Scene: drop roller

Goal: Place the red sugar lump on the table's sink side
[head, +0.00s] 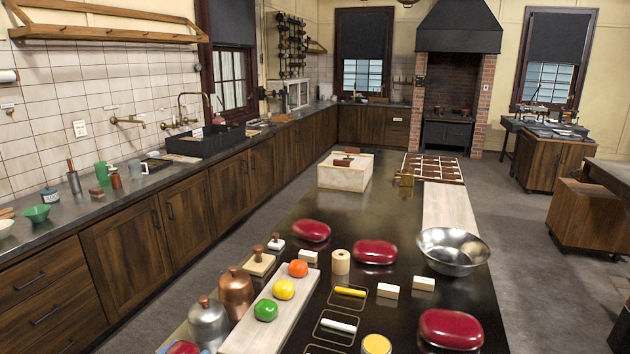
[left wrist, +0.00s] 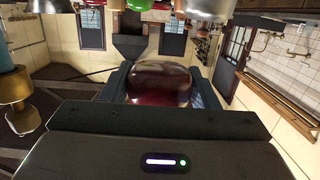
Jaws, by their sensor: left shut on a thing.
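My left gripper (left wrist: 160,90) is shut on a glossy dark-red rounded lump (left wrist: 160,76), with a finger on each side of it in the left wrist view. In the head view, part of a red lump (head: 183,348) shows at the bottom edge, left of the pale board; I cannot tell whether it is the held one. Green (head: 265,310), yellow (head: 284,289) and orange (head: 298,268) lumps sit in a row on the board (head: 240,342). The dark table (head: 300,205) has its sink side on the left, across from the black sink (head: 205,147). My right gripper is not in view.
Copper (head: 236,292) and silver (head: 208,325) lidded canisters stand at the table's left edge. Larger red ovals (head: 375,252), a steel bowl (head: 453,251) and small white blocks (head: 387,290) crowd the near table. A bare strip lies along the left edge farther back.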

